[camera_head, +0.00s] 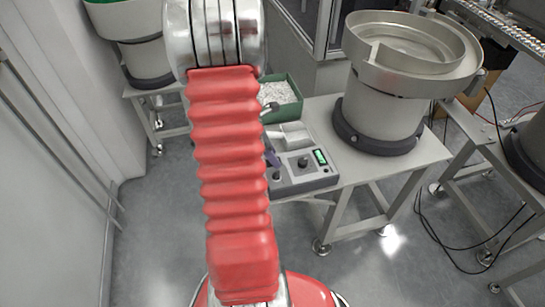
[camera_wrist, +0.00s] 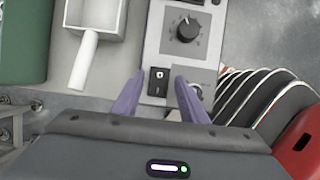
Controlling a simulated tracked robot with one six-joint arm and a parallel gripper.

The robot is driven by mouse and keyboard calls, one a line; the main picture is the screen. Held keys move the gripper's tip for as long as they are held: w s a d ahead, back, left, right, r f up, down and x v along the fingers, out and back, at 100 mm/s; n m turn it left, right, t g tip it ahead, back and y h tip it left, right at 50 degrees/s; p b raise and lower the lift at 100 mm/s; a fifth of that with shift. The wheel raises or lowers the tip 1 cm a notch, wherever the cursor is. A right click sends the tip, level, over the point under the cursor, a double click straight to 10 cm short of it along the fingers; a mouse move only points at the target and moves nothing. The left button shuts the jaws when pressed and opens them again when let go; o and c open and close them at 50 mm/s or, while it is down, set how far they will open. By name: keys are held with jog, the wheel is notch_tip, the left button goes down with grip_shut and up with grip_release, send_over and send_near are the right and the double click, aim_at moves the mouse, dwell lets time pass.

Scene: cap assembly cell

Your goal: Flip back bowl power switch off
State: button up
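A grey control box (camera_head: 305,178) with a green display and a black knob sits on the table beside the bowl feeder (camera_head: 385,100). In the wrist view the box (camera_wrist: 150,50) shows a dark knob (camera_wrist: 187,29) and, below it, a black power switch (camera_wrist: 158,80) with a white "0" mark. Its rocker position is unclear. My gripper (camera_wrist: 158,76) is open, its two purple fingers apart, with the switch between the fingertips in the picture. I cannot tell whether they touch the box.
A green bin (camera_head: 282,97) of small white parts stands behind the box, with a grey scoop (camera_head: 290,135) next to it. Another bowl feeder (camera_head: 140,45) stands at the left. The table (camera_head: 408,155) has free room at its front right. Cables hang at the right.

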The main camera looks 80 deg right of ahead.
jog(key=shift+s+f, duration=0.15)
jog(key=shift+f, duration=0.15)
jog(key=shift+c, duration=0.3)
grip_shut()
